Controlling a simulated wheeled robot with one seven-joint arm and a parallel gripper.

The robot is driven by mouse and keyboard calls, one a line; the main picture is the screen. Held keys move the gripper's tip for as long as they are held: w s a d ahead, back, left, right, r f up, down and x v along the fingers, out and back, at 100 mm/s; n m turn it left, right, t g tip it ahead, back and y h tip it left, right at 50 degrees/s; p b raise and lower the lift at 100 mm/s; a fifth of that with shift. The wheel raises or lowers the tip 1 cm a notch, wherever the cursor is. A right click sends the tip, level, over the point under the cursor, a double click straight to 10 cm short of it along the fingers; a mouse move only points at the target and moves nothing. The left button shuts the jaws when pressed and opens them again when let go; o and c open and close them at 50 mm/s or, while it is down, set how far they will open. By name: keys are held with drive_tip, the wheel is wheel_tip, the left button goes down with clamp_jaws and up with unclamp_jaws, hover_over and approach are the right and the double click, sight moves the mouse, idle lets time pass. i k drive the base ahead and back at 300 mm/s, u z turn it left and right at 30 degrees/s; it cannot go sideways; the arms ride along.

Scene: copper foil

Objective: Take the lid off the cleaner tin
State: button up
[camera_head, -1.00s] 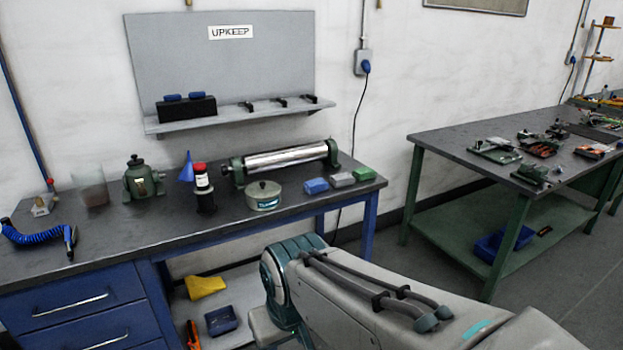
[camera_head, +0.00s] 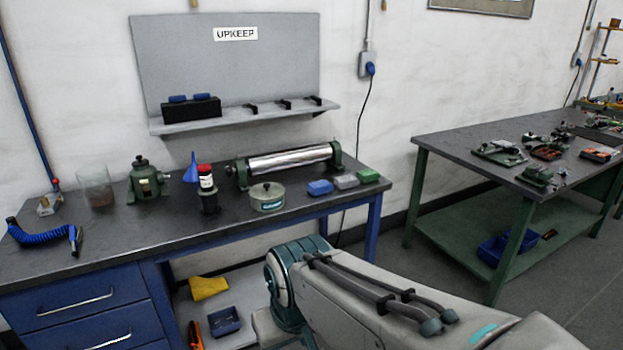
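The cleaner tin (camera_head: 267,203) is a low, round, grey-green tin with a blue-green label, standing upright near the front edge of the blue workbench. Its lid (camera_head: 266,190) sits on top and has a small dark knob. My arm fills the lower right of the head view, in front of the bench and below the tin. My gripper is outside the view, so its opening cannot be seen.
A green bench (camera_head: 470,150) stands at right.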

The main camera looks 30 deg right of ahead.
sight(266, 192)
drive_tip(key=u, duration=0.1)
drive_tip(key=i, duration=1.2)
drive_tip(key=z, duration=0.85)
drive_tip(key=i, duration=0.55)
drive_tip(key=z, duration=0.35)
